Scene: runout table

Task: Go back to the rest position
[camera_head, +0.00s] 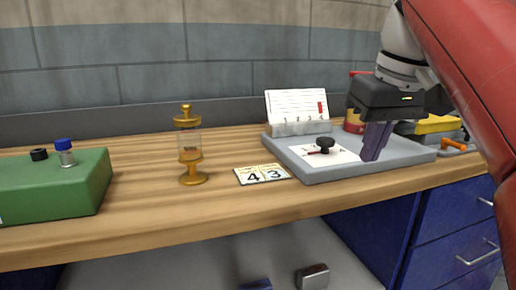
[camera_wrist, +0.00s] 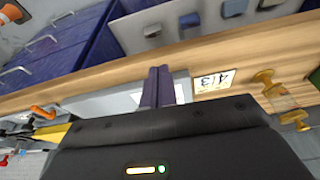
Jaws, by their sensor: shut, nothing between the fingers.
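My gripper (camera_head: 374,153) hangs from the red and white arm at the right, above the grey tray (camera_head: 350,170). Its purple fingers are shut together with nothing between them. In the wrist view the closed fingers (camera_wrist: 158,86) point up the picture, over the tray edge and the wooden table (camera_wrist: 118,79). In the head view the fingers hide part of the tray, and whether the tips touch it cannot be told. A white card with a black knob (camera_head: 325,145) lies on the tray just left of the fingers.
A brass-capped glass timer (camera_head: 190,143), number cards (camera_head: 262,174) and a green block (camera_head: 55,187) with a blue-capped vial (camera_head: 65,153) stand to the left. A white chart stand (camera_head: 298,107) is behind the tray. Yellow and orange items (camera_head: 453,145) lie at the right. Blue drawers (camera_head: 455,232) are below.

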